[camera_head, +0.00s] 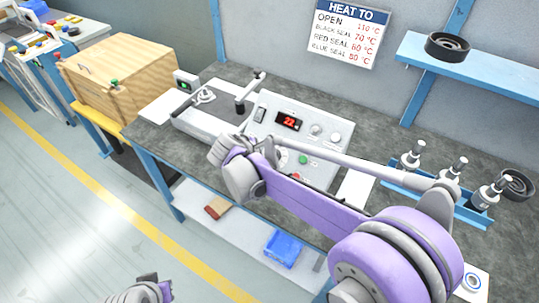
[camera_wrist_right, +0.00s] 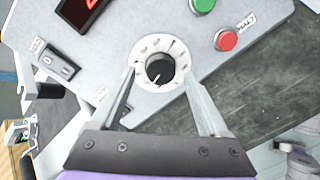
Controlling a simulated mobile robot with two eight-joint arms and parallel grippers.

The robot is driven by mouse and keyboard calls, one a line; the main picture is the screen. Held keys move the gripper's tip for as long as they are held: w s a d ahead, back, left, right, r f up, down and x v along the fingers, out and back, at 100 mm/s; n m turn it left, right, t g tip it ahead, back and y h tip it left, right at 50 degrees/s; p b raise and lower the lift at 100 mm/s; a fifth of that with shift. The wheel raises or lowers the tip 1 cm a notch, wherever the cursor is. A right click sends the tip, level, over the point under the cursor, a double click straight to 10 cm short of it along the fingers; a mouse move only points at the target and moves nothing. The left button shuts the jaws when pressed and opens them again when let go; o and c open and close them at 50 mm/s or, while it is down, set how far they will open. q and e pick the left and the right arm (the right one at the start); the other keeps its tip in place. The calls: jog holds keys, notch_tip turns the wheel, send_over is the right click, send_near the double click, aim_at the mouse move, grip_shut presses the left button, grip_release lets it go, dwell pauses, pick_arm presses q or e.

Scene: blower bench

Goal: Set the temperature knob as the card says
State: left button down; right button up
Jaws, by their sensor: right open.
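The card (camera_head: 346,30) on the back wall is headed HEAT TO. It lists OPEN 110 °C, BLACK SEAL 70 °C, RED SEAL about 60 °C, and a BLUE SEAL value too small to read surely. The control panel (camera_head: 268,112) has a red display (camera_head: 289,121) reading about 22. In the right wrist view, a black knob (camera_wrist_right: 159,69) with a white pointer toward lower left sits inside a white marked dial (camera_wrist_right: 177,48). My right gripper (camera_wrist_right: 161,78) is open, fingers either side of the dial, apart from the knob. Part of my left arm (camera_head: 150,291) shows at the bottom edge; its fingers cannot be made out.
A green button (camera_wrist_right: 201,5) and red button (camera_wrist_right: 227,39) are near the knob. Several metal pieces stand in a blue rack (camera_head: 470,215) at the right. A wooden box (camera_head: 125,75) stands left of the bench.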

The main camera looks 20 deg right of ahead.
jog(key=v, duration=0.9)
jog(key=shift+s+a+r, duration=0.15)
jog(key=shift+a+r, duration=0.05)
jog(key=shift+a, duration=0.05)
jog(key=s+d+f+m+y+p, duration=0.2)
jog(key=s+d+m+y, duration=0.1)
jog(key=s+m, duration=0.5)
jog(key=s+d+f+m+y+p, duration=0.2)
jog(key=s+d+m, duration=0.3)
jog(key=s+m, duration=0.4)
jog(key=s+y+p, duration=0.1)
jog(key=s, duration=0.4)
jog(key=shift+s+f+y, duration=0.15)
jog(key=shift+s+y, duration=0.15)
jog(key=shift+s, duration=0.1)
